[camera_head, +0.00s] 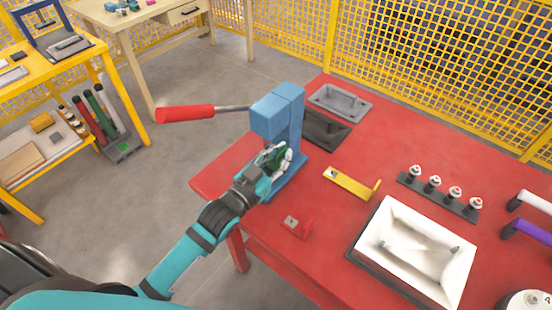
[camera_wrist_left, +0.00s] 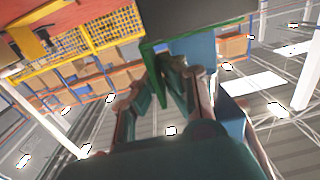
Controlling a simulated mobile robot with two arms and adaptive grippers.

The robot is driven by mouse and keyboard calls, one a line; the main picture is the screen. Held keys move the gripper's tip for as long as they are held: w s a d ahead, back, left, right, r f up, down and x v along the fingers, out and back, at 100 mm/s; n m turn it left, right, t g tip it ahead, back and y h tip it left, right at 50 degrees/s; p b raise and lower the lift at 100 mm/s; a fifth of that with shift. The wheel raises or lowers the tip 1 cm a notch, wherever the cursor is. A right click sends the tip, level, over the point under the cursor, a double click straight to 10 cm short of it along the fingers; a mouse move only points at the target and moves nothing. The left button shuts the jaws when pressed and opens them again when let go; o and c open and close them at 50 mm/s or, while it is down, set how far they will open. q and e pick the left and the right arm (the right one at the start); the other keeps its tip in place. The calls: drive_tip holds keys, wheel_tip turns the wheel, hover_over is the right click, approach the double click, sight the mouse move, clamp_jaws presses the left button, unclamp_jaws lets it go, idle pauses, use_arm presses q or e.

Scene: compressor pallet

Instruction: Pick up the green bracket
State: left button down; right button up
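The green bracket (camera_head: 265,158) is at the blue press (camera_head: 276,115) on the corner of the red table, partly covered by my left gripper. In the left wrist view, the bracket's green edge (camera_wrist_left: 205,33) runs under a dark block, with one leg reaching down toward the fingers. My left gripper (camera_head: 270,163) is at the bracket, low on the front of the press. In the left wrist view its fingers (camera_wrist_left: 166,72) stand apart with a gap, their tips close to the green leg. Contact with the bracket cannot be made out. My right gripper is in neither view.
The press's red handle (camera_head: 186,113) sticks out left. A yellow bracket (camera_head: 350,183), a small red part (camera_head: 297,226), a white bin (camera_head: 415,250) and a dark rack with several knobs (camera_head: 440,195) occupy the red table (camera_head: 325,270). A grey tray (camera_head: 340,102) lies behind.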

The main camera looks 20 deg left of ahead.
use_arm(q)
drive_tip(key=shift+r, duration=0.1)
idle(0.4)
drive_tip(key=shift+r, duration=0.6)
drive_tip(key=s+a+n+y+b, duration=0.2)
drive_tip(key=s+a+n+y, duration=0.1)
drive_tip(key=s, duration=1.1)
drive_tip(key=shift+s+a+n+t+y+b, duration=0.35)
drive_tip(key=shift+a+y, duration=0.3)
drive_tip(key=shift+y, duration=0.65)
drive_tip(key=shift+w, duration=0.1)
